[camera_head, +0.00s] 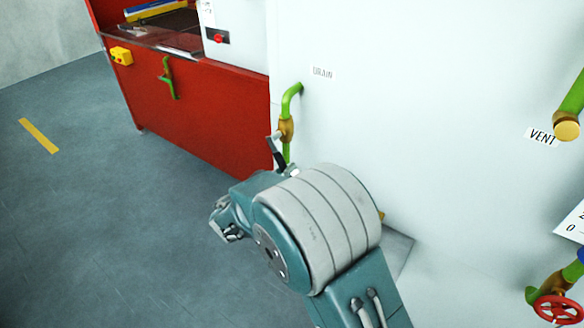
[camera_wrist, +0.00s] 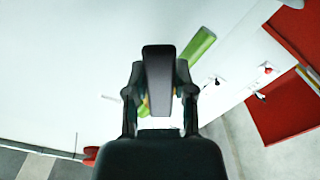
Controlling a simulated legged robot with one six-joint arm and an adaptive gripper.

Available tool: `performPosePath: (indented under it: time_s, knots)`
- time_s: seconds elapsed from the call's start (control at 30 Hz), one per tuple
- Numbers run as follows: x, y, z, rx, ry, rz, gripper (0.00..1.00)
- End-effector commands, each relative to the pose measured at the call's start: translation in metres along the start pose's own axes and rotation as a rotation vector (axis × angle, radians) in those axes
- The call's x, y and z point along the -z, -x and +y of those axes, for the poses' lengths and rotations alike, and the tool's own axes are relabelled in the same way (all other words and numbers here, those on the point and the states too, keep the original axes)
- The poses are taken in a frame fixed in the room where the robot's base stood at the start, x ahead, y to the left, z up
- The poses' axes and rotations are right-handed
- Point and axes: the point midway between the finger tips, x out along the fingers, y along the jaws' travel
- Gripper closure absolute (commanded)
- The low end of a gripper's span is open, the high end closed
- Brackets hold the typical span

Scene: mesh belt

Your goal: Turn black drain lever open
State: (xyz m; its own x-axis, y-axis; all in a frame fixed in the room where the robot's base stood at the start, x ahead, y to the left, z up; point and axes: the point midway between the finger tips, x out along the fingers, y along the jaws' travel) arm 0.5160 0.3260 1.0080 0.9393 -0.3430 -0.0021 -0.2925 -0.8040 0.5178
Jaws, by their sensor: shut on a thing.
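The black drain lever (camera_wrist: 158,65) shows end-on in the wrist view, between the two fingers of my gripper (camera_wrist: 159,88). The fingers are shut on it from both sides. Behind it a green pipe (camera_wrist: 198,46) runs up to the right, and a bit of brass valve shows. In the head view the green drain pipe (camera_head: 291,100) and its brass valve (camera_head: 286,130) stand against the white wall beside the DRAIN label (camera_head: 322,73). A dark piece projects below the valve; I cannot tell whether it is lever or finger. My arm hides most of my gripper there.
A red cabinet (camera_head: 200,110) with a green handle-like pipe (camera_head: 168,78) stands left of the white wall. The VENT pipe (camera_head: 567,126) and a red handwheel (camera_head: 558,310) are at the right. The grey floor at left is clear.

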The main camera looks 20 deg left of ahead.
Motion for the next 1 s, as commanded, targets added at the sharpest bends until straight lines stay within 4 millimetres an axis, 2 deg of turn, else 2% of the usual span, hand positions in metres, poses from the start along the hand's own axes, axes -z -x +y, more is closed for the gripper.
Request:
performPosePath:
  time_s: [0.2, 0.5, 1.0]
  knots:
    - [0.002, 0.001, -0.016, 0.004, -0.187, 0.003, 1.0]
    - [0.007, 0.001, -0.03, 0.004, -0.378, 0.003, 1.0]
    - [0.01, 0.001, -0.037, 0.004, -0.475, 0.003, 1.0]
